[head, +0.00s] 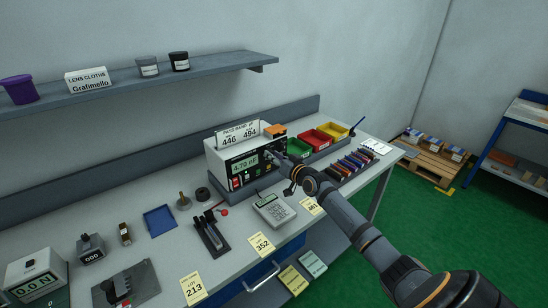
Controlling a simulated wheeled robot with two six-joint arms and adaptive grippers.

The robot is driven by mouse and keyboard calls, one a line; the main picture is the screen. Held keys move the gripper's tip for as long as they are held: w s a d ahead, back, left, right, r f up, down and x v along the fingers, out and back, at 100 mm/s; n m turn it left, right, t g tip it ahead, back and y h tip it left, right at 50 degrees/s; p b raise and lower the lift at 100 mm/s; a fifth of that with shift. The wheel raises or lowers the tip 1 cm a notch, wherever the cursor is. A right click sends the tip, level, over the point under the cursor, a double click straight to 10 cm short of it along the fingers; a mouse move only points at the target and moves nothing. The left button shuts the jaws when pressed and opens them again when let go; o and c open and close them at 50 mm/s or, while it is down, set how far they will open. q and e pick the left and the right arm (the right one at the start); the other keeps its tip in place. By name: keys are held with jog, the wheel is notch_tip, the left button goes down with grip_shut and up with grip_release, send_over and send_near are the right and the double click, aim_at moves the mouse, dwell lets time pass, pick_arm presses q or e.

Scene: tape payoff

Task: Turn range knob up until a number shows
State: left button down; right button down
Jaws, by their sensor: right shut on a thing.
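A white box-shaped meter (222,157) with a black front panel stands on the bench against the back rail. Its green display (244,166) shows a number that looks like 4.70 nF, in small print. My right gripper (275,157) is at the right part of the panel, shut on the range knob, which it mostly hides. My right arm reaches in from the lower right. My left gripper is not in view.
A card reading 446 and 494 (238,133) stands on the meter. Green, red (317,139) and yellow bins stand to its right. A calculator-like keypad (274,210) and yellow lot cards lie in front. A shelf (140,84) hangs above the bench.

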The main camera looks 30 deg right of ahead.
dwell(0.3)
jog(key=c, duration=1)
grip_release()
jog(key=shift+c, duration=0.2)
notch_tip(320, 180, up, 10)
